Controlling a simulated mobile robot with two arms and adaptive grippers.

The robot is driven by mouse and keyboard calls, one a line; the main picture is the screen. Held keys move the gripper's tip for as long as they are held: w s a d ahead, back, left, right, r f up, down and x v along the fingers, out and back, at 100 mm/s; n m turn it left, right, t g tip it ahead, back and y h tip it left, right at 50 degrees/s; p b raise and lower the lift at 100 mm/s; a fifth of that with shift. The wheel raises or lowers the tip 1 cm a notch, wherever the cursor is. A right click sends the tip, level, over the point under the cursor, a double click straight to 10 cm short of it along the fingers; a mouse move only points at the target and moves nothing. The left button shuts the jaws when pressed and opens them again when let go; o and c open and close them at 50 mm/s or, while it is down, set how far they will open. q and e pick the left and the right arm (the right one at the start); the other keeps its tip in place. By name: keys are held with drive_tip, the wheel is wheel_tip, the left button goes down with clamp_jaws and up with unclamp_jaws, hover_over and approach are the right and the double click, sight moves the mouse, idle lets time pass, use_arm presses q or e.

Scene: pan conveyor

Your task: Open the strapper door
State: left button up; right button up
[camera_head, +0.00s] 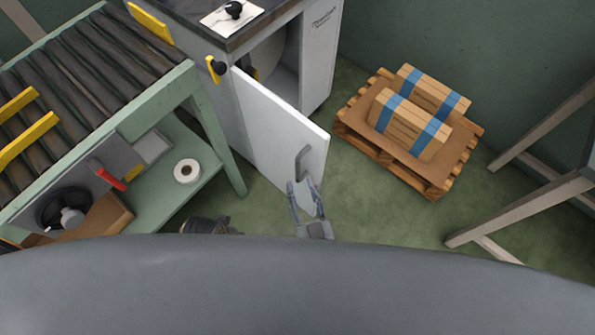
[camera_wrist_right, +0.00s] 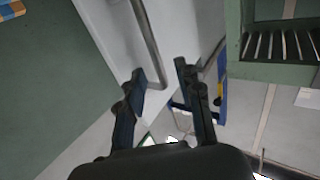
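The strapper (camera_head: 318,55) is a grey cabinet with a dark top, beside the roller conveyor. Its white door (camera_head: 270,125) stands swung out, and part of the dark interior shows behind it. A grey bar handle (camera_head: 303,160) is on the door near its free edge. My right gripper (camera_head: 303,184) is at the lower end of the handle with its fingers apart. In the right wrist view the handle (camera_wrist_right: 148,45) reaches down between the open fingers (camera_wrist_right: 160,82); contact cannot be told. A dark part at the bottom edge may be my left gripper (camera_head: 208,226); its fingers are not clear.
A roller conveyor (camera_head: 85,60) on a green frame stands at the left, with a tape roll (camera_head: 187,171) on its lower shelf. A wooden pallet (camera_head: 395,155) with strapped boxes (camera_head: 415,120) lies at the right. Green floor between door and pallet is clear.

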drive_tip(key=v, duration=0.6)
drive_tip(key=shift+s, duration=0.1)
idle(0.3)
drive_tip(key=w+d+f+g+h, duration=0.25)
drive_tip(key=d+f+g, duration=0.45)
drive_tip(key=f, duration=0.4)
drive_tip(key=s+d+f+m+g+h, duration=0.1)
drive_tip(key=s+d+f+g, duration=0.1)
drive_tip(key=d+g, duration=0.3)
drive_tip(key=s+d+f+g+h, duration=0.2)
drive_tip(key=d, duration=0.5)
use_arm(q)
drive_tip(key=s+a+f+g+p, duration=0.1)
drive_tip(key=s+f+p, duration=0.2)
drive_tip(key=s+p, duration=0.6)
drive_tip(key=s+a+f+p, duration=0.2)
drive_tip(key=s+f+p, duration=0.1)
drive_tip(key=s+p, duration=0.6)
drive_tip(key=shift+s+a+g, duration=0.15)
drive_tip(key=shift+s+g, duration=0.25)
drive_tip(key=shift+s, duration=0.25)
use_arm(e)
drive_tip(key=s+d+f+g, duration=0.1)
drive_tip(key=s+d+f, duration=0.1)
drive_tip(key=s, duration=0.8)
drive_tip(key=s+d+f+g, duration=0.1)
drive_tip(key=s+f, duration=0.2)
drive_tip(key=s, duration=0.7)
drive_tip(key=shift+d+f, duration=0.4)
